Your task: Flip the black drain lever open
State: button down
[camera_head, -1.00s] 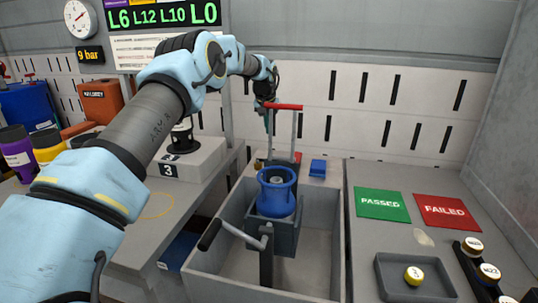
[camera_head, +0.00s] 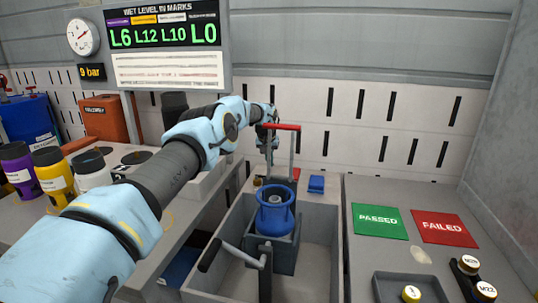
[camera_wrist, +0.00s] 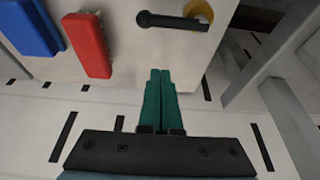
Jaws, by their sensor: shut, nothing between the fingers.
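The black drain lever (camera_wrist: 172,21) shows at the top of the wrist view. It is a short black bar with a round knob at its left end, and its right end meets a brass-yellow fitting (camera_wrist: 200,10). My gripper (camera_wrist: 160,72) has its green fingers together, with nothing between them. Its tips appear just below the lever in that picture, with a visible gap; I cannot tell the depth between them. In the head view my gripper (camera_head: 270,172) points down behind the blue cylinder (camera_head: 275,213), at the back of the grey basin. The lever is not clear there.
A red block (camera_wrist: 88,45) and a blue block (camera_wrist: 36,25) lie left of the lever. A red-topped metal frame (camera_head: 283,127) stands close to my gripper. A crank (camera_head: 232,252) is at the basin's front. Green and red pads (camera_head: 380,221) lie to the right.

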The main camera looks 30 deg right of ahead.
jog(key=shift+w+d+f, duration=0.1)
jog(key=shift+w+f, duration=0.05)
jog(key=shift+f, duration=0.4)
jog(key=shift+s+a+f+p, duration=0.1)
jog(key=shift+s+a+p, duration=0.85)
jog(key=shift+p, duration=0.4)
jog(key=shift+s+a+f+p, duration=0.3)
jog(key=shift+s+a, duration=0.15)
jog(key=shift+s, duration=0.05)
